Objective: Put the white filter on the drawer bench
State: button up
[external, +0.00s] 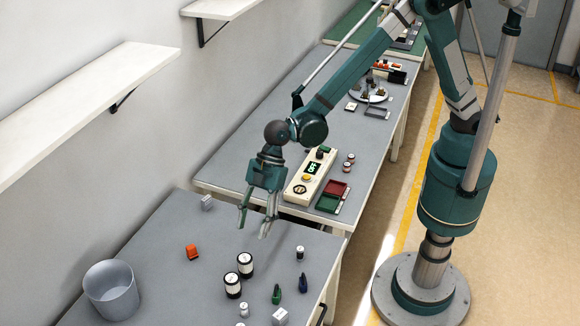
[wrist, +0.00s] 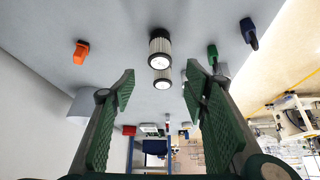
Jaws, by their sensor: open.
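Two upright pleated white filters with black ends stand close together on the near grey bench (external: 165,240): one farther back (external: 245,263), one nearer the camera (external: 232,285). In the wrist view they show between my fingers, one above (wrist: 160,48) and one below (wrist: 163,78). I cannot tell which one the task names. My gripper (external: 254,226) is open and empty above the near bench, apart from both filters; it also shows in the wrist view (wrist: 158,74). A dark handle (external: 321,314) sits on the near bench's right side, perhaps a drawer's.
A grey bin (external: 112,292) stands at left. The bench behind holds a control box (external: 309,172) and red and green trays (external: 332,196).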

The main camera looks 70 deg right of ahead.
jog(key=shift+d, duration=0.1)
dwell(0.5)
jog(key=w+d+r+m+t+h, duration=0.1)
jog(key=d+r+m, duration=0.35)
jog(key=d, duration=0.85)
jog(key=w+d+r+m+t, duration=0.1)
jog(key=d+r+t, duration=0.1)
jog(key=d+r, duration=0.8)
jog(key=w+d+r+m+t+h, duration=0.1)
jog(key=d+r+m, duration=0.15)
jog(key=d, duration=1.35)
jog(key=s+d+m+t+h, duration=0.1)
jog(key=s+d+m, duration=0.2)
jog(key=s+d, duration=0.3)
jog(key=s+d+m+h, duration=0.2)
jog(key=s+d, duration=0.5)
jog(key=d, duration=0.9)
jog(key=s+d+m+t+h, duration=0.1)
jog(key=s+d+m, duration=0.2)
jog(key=s+d, duration=0.3)
jog(key=shift+s+d+r+m+t+h, duration=0.3)
jog(key=shift+d+m, duration=0.1)
jog(key=shift+d, duration=2.3)
